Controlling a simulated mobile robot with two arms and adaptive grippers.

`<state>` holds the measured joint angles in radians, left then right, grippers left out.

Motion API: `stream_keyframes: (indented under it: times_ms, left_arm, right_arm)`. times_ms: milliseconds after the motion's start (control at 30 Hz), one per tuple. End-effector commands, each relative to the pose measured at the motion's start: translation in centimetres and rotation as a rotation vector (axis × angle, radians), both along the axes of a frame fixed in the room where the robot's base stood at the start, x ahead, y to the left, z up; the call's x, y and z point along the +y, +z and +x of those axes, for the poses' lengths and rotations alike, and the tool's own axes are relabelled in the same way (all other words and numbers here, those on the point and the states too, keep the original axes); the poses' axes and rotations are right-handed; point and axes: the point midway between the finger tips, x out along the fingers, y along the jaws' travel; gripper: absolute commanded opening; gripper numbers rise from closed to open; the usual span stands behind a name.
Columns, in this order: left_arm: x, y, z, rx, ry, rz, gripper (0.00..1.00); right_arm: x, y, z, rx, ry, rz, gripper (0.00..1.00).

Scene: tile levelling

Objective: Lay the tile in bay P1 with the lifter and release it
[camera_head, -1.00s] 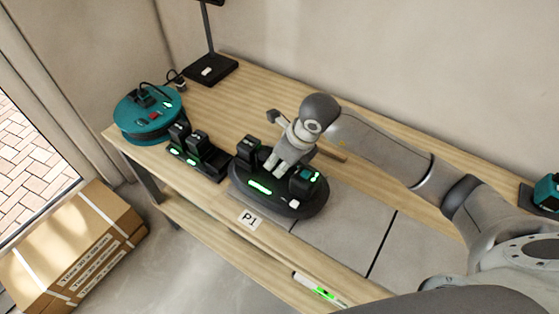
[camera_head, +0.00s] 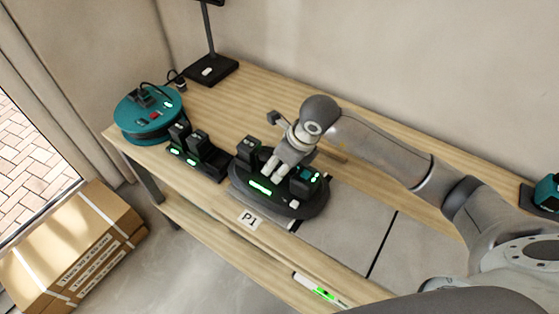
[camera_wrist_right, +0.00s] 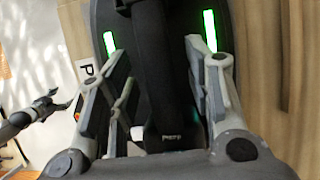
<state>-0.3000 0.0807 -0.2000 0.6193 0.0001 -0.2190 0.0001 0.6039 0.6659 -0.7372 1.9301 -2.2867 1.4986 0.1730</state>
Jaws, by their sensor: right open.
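The black oval lifter (camera_head: 240,182) with green lights sits at the back edge of the P1 label (camera_head: 249,219) on the bench; it also shows in the right wrist view (camera_wrist_right: 178,20). My right gripper (camera_head: 270,168) is over the lifter's middle. In the right wrist view its fingers (camera_wrist_right: 150,55) stand apart on both sides of the black handle (camera_wrist_right: 152,80), with gaps. Any tile under the lifter is mostly hidden. A grey tile (camera_head: 340,232) lies to its right. A dark jointed arm end, likely my left gripper (camera_wrist_right: 45,105), shows at the left of the wrist view; its jaws are unclear.
A black dock (camera_head: 207,170) with upright blocks and a teal cable reel (camera_head: 140,130) stand left of the lifter. A lamp base (camera_head: 211,70) is at the back. A marker-like tool (camera_head: 320,290) with a green light lies at the front. A cardboard box (camera_head: 75,250) is on the floor.

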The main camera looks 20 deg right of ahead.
Motion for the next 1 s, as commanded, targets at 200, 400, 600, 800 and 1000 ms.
stream_keyframes:
  times_ms: [200, 400, 600, 800, 1000]
  left_arm:
    - [0.1, 0.0, -0.1, 0.001, 0.000, 0.000, 0.75]
    - [0.0, 0.0, 0.0, 0.001, 0.000, 0.000, 0.75]
    - [-0.1, 0.0, 0.0, 0.000, 0.000, -0.001, 0.75]
    - [-0.1, 0.0, 0.0, 0.000, 0.000, -0.001, 0.75]
    - [-0.1, 0.0, 0.0, 0.000, 0.000, -0.001, 0.75]
  right_arm:
    - [-0.5, 2.2, -0.4, -0.010, -0.001, 0.002, 0.46]
    - [-1.5, 6.3, -1.6, -0.014, 0.000, 0.003, 0.46]
    - [-2.4, 9.8, -2.7, -0.015, 0.000, 0.003, 0.46]
    - [-2.7, 11.4, -3.3, -0.012, 0.000, 0.006, 0.46]
    - [-2.8, 11.5, -3.4, -0.011, 0.000, 0.006, 0.46]
